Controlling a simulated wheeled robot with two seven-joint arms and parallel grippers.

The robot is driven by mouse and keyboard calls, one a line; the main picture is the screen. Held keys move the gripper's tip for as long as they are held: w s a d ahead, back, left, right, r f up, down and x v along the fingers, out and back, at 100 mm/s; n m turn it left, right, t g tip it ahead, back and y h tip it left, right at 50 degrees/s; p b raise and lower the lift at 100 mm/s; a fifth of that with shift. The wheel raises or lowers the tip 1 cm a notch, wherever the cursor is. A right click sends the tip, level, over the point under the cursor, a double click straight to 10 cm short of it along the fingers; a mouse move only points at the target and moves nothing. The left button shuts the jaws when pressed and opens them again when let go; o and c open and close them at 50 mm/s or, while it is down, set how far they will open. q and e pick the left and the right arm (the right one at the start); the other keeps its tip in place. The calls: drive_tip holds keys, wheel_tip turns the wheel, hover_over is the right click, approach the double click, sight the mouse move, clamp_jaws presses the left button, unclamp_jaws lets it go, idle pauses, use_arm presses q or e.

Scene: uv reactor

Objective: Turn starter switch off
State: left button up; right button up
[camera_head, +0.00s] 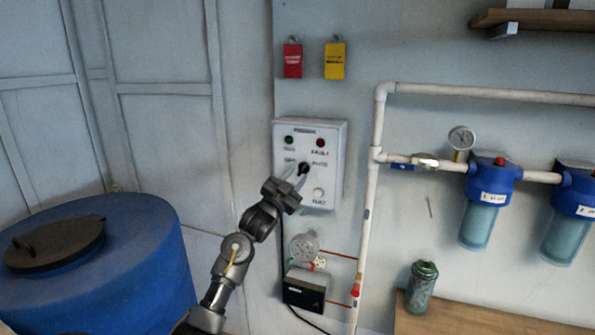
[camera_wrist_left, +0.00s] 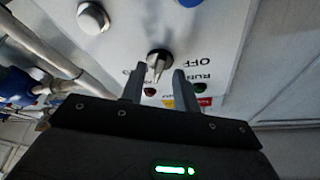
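The starter switch is a black rotary knob (camera_head: 303,169) on a white control box (camera_head: 334,150), with labels to its left and right. In the left wrist view the knob (camera_wrist_left: 158,60) shows close up, with OFF printed to its right. Its light pointer edge faces down in that picture, toward the lamps. My left gripper (camera_head: 294,180) is at the box front, just below left of the knob. In the left wrist view its two fingers (camera_wrist_left: 158,84) are apart, with the knob between or just beyond their tips; contact cannot be told. My right gripper is not in view.
The box also has a green lamp (camera_head: 289,140), a red lamp (camera_head: 320,142) and a white button (camera_head: 318,193). White pipe (camera_head: 368,220) runs right of it, with blue filters (camera_head: 491,180). A blue barrel (camera_head: 120,270) stands left; a small dark device (camera_head: 305,290) is below.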

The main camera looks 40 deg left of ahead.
use_arm(q)
drive_tip(key=shift+w+r, duration=0.2)
drive_tip(key=shift+w, duration=0.45)
clamp_jaws()
